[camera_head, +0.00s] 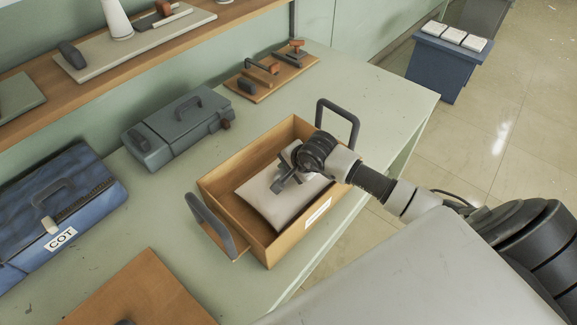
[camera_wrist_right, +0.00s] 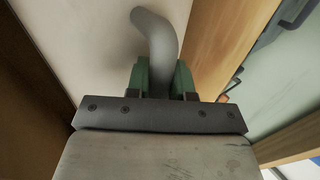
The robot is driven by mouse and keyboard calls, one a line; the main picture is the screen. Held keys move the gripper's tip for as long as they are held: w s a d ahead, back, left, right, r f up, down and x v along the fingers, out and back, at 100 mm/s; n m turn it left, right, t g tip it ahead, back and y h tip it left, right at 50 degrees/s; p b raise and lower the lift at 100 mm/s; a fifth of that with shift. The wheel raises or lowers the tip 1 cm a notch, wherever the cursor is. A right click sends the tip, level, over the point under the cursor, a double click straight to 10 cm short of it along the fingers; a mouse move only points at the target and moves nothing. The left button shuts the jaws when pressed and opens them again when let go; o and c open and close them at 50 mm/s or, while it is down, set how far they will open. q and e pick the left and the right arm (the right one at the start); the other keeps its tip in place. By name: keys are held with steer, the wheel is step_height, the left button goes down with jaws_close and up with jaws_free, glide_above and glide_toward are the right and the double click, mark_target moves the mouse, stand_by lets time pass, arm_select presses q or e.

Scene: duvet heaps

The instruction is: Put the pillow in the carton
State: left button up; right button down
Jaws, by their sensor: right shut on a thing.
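The pillow (camera_head: 279,204) is a pale, flat, rectangular cushion. It lies inside the carton, a tan open-topped box (camera_head: 264,248) with a white label on its front and dark loop handles at its ends. My right gripper (camera_head: 285,175) reaches down over the pillow. In the right wrist view its green-sided fingers (camera_wrist_right: 160,80) are shut on a curved grey grip that stands against the pale pillow surface (camera_wrist_right: 85,30). The gripper hides part of the pillow. Whether the pillow touches the carton floor cannot be told. My left gripper is not in view.
The carton stands on a pale green table (camera_head: 385,100). Behind it are a grey toolbox (camera_head: 180,130) and a wooden board with tools (camera_head: 270,78). A blue case marked COT (camera_head: 65,205) stands at left. A brown board (camera_head: 140,295) lies in front.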

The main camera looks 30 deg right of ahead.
steer(key=shift+f, duration=0.2)
steer(key=shift+f, duration=0.2)
steer(key=c, duration=1)
jaws_free()
steer(key=shift+r, duration=0.1)
